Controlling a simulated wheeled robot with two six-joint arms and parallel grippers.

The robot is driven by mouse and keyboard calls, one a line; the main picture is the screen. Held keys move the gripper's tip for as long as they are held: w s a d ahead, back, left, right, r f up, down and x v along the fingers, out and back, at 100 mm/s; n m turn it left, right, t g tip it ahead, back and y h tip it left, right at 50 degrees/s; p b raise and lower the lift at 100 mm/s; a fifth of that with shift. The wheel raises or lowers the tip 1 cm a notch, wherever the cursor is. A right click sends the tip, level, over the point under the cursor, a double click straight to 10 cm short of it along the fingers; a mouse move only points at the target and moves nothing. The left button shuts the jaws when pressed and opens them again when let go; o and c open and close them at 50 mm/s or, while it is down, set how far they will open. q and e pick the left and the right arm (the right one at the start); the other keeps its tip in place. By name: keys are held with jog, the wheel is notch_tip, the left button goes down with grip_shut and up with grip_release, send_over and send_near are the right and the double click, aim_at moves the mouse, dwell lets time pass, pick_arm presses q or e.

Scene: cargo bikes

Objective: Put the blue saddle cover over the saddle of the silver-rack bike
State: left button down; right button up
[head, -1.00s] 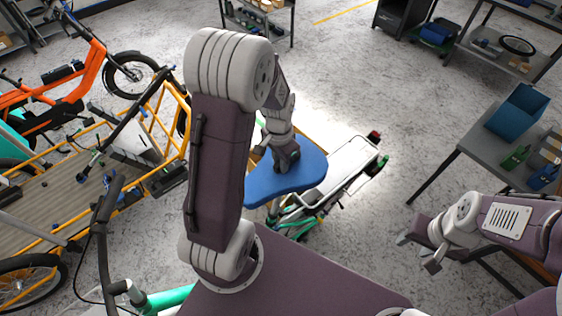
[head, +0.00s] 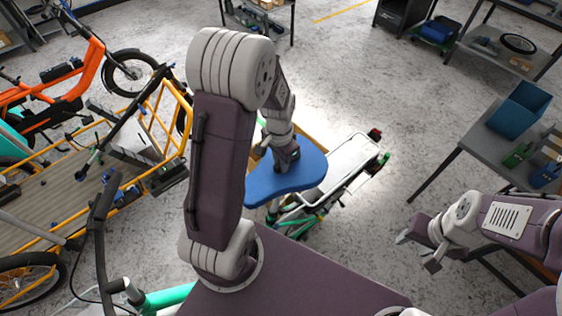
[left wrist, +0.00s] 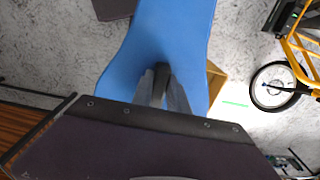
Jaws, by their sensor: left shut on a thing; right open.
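The blue saddle cover (head: 305,176) is held out in front of me, over the bike with the silver rack (head: 352,162). My left gripper (head: 284,164) is shut on the cover's top. In the left wrist view the cover (left wrist: 172,35) spreads out past the fingers (left wrist: 160,85). The silver-rack bike's saddle is not visible; the cover and my left arm hide that part. I cannot tell whether the cover touches a saddle. My right gripper (head: 418,248) is open and empty at the right.
An orange bike (head: 75,75) and a yellow-framed cargo bed (head: 80,185) stand at the left. A grey table (head: 487,140) with a blue bin (head: 520,107) and green and blue items is at the right. Open floor lies between the silver rack and this table.

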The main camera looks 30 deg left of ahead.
pick_arm(q)
jog(key=shift+f+b, duration=0.5)
jog(key=shift+f, duration=0.3)
jog(key=c, duration=1.2)
grip_release()
notch_tip(320, 180, up, 9)
jog(key=shift+s+r, duration=0.1)
jog(key=shift+s, duration=0.05)
